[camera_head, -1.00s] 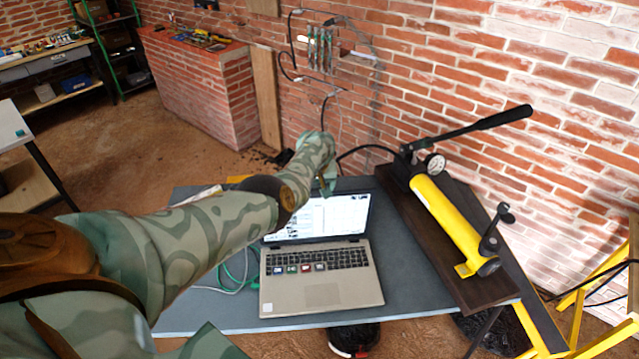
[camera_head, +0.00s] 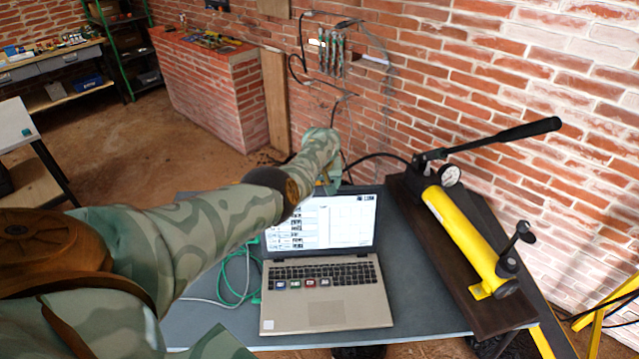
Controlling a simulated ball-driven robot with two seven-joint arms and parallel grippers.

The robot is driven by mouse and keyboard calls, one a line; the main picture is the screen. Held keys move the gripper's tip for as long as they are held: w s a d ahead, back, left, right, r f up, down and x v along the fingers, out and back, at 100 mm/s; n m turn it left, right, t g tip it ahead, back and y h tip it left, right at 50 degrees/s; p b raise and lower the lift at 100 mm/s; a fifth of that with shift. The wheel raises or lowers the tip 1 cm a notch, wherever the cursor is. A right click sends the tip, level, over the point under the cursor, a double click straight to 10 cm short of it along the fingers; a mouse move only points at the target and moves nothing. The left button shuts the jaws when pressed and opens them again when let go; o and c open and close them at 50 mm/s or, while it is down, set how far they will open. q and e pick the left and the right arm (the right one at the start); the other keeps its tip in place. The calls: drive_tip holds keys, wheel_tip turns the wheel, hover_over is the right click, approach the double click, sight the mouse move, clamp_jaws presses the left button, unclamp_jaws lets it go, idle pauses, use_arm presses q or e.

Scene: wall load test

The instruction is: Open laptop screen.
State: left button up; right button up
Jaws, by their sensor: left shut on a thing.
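A silver laptop (camera_head: 340,309) sits on the grey table, its keyboard facing the front edge. Its screen (camera_head: 345,222) is raised and lit, showing a window with rows of small pictures. My left arm comes in from the left and reaches over the screen's upper left part. My left gripper (camera_head: 329,188) is at the screen's top edge and shut on it; the fingertips are small and partly hidden by my arm. My right gripper is not in view.
A yellow hand pump (camera_head: 462,235) with a gauge and long black handle lies on a dark board (camera_head: 500,312) right of the laptop. Green and white cables lie left of the laptop on the table (camera_head: 215,318). A brick wall (camera_head: 480,90) stands behind.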

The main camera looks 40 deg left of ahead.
use_arm(q)
drive_tip(key=o, duration=1.3)
drive_tip(key=shift+w+a+r, duration=0.1)
drive_tip(key=shift+a+r, duration=0.05)
drive_tip(key=shift+r, duration=0.1)
drive_tip(key=shift+c, duration=0.2)
drive_tip(key=shift+o, duration=0.2)
drive_tip(key=p+v, duration=0.9)
drive_tip(key=v, duration=0.7)
drive_tip(key=shift+r, duration=0.1)
